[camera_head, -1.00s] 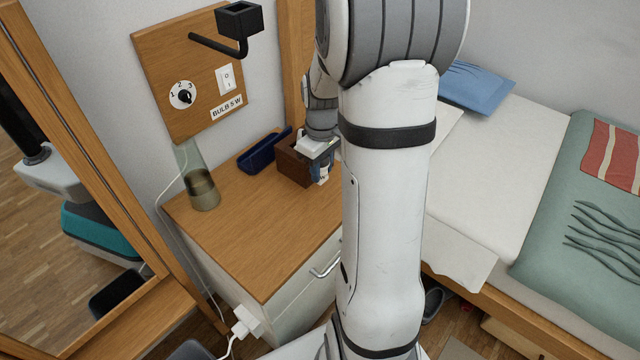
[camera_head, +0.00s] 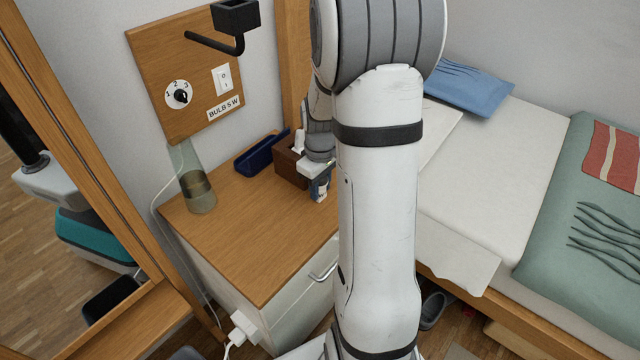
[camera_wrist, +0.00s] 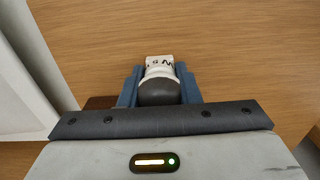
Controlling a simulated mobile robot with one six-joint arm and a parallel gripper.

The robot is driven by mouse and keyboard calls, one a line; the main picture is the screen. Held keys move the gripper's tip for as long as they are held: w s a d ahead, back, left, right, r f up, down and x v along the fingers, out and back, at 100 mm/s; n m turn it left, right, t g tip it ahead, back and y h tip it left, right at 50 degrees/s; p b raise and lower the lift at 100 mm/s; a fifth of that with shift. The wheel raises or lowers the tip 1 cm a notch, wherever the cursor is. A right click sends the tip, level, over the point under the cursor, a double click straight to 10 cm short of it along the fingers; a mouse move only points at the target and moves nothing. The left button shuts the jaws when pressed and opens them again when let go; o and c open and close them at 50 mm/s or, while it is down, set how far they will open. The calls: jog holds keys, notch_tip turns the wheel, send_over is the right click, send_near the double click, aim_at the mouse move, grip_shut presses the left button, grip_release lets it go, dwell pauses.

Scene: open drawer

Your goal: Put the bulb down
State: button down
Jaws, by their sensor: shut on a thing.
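My gripper (camera_head: 320,194) is low over the wooden top of the bedside cabinet (camera_head: 240,240), just in front and to the right of the brown box (camera_head: 287,168). In the wrist view its blue fingers (camera_wrist: 160,88) are shut on the bulb (camera_wrist: 159,72), one on each side. The bulb has a white part with dark lettering at its far end and a dark grey rounded part nearer my wrist. Wood grain fills the view beyond it. In the head view the bulb is mostly hidden by the fingers. I cannot tell whether it touches the wood.
A dark blue tray (camera_head: 262,155) lies behind the box. A glass vessel (camera_head: 197,190) stands at the cabinet's left. A board (camera_head: 195,75) with a dial, a switch and a "BULB 5 W" label is on the wall. The front-left of the cabinet top is clear.

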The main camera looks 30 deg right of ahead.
jog(key=c, duration=1.1)
grip_release()
jog(key=shift+r, duration=0.1)
notch_tip(320, 180, up, 13)
jog(key=p, duration=0.4)
jog(key=shift+p, duration=0.35)
jog(key=s+a+r+m, duration=0.1)
jog(key=s+a, duration=0.3)
jog(key=s, duration=0.1)
jog(key=s+a+r+m, duration=0.1)
jog(key=s+a+m, duration=0.1)
jog(key=s+a, duration=0.3)
jog(key=s+a+m+t, duration=0.1)
jog(key=s+a, duration=0.3)
jog(key=s, duration=0.1)
jog(key=shift+s+a+r, duration=0.15)
jog(key=shift+a+r, duration=0.05)
jog(key=shift+r, duration=0.2)
